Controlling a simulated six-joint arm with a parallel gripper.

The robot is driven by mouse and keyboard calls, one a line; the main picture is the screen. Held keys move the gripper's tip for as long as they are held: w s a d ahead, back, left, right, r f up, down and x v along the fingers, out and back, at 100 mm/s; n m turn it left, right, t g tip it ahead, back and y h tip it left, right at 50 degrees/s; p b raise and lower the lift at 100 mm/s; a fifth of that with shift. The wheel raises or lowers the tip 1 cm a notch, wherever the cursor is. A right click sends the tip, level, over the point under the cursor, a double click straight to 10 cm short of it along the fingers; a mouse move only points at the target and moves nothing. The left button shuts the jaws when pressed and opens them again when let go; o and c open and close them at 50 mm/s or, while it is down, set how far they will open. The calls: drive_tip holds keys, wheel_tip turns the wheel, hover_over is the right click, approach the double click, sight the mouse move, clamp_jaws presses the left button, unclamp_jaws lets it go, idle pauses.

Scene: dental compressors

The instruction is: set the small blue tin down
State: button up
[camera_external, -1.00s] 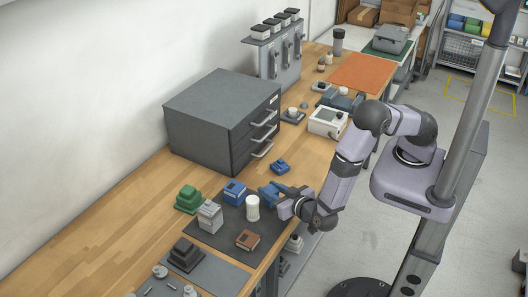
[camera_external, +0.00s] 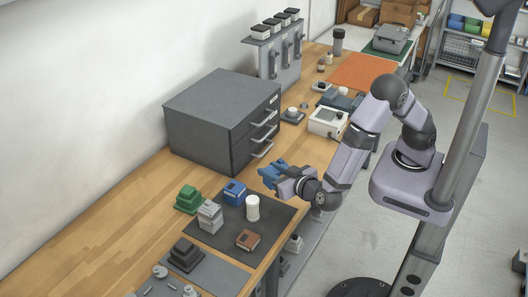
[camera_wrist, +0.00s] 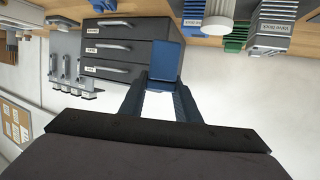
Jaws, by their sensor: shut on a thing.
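My gripper (camera_external: 274,177) is shut on the small blue tin (camera_wrist: 166,62), a plain blue block between the dark blue fingertips in the wrist view. In the external view the gripper is raised above the bench, in front of the grey drawer cabinet and right of the dark mat. The tin is hard to tell there from the blue fingers. The wrist view looks nearly level along the bench, upside down, with the tin in front of the cabinet and the white wall.
The dark mat (camera_external: 222,240) bears a blue box (camera_external: 234,192), a white cylinder (camera_external: 252,208), a grey block (camera_external: 209,215) and a brown box (camera_external: 247,239). A green stepped block (camera_external: 188,199) stands left of it. The grey drawer cabinet (camera_external: 203,130) is behind.

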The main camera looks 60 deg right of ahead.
sight(271, 170)
wheel_tip(271, 170, up, 4)
drive_tip(key=shift+f, duration=0.15)
drive_tip(key=w+a+f+n+y+b, duration=0.25)
drive_tip(key=w+b, duration=0.45)
drive_tip(key=w, duration=0.7)
drive_tip(key=w+d+r+n+t+y+b, duration=0.1)
drive_tip(key=w+d+y+b, duration=0.15)
drive_tip(key=w, duration=0.35)
drive_tip(key=w+d+r+n+y+b, duration=0.1)
drive_tip(key=w+b, duration=0.2)
drive_tip(key=w, duration=0.2)
drive_tip(key=shift+w+a+f+p, duration=0.1)
drive_tip(key=shift+a+f+p, duration=0.05)
drive_tip(key=shift+f, duration=3.55)
drive_tip(key=shift+w+a+f+p, duration=0.1)
drive_tip(key=shift+a+f+p, duration=0.05)
drive_tip(key=shift+f, duration=3.5)
drive_tip(key=shift+f, duration=0.1)
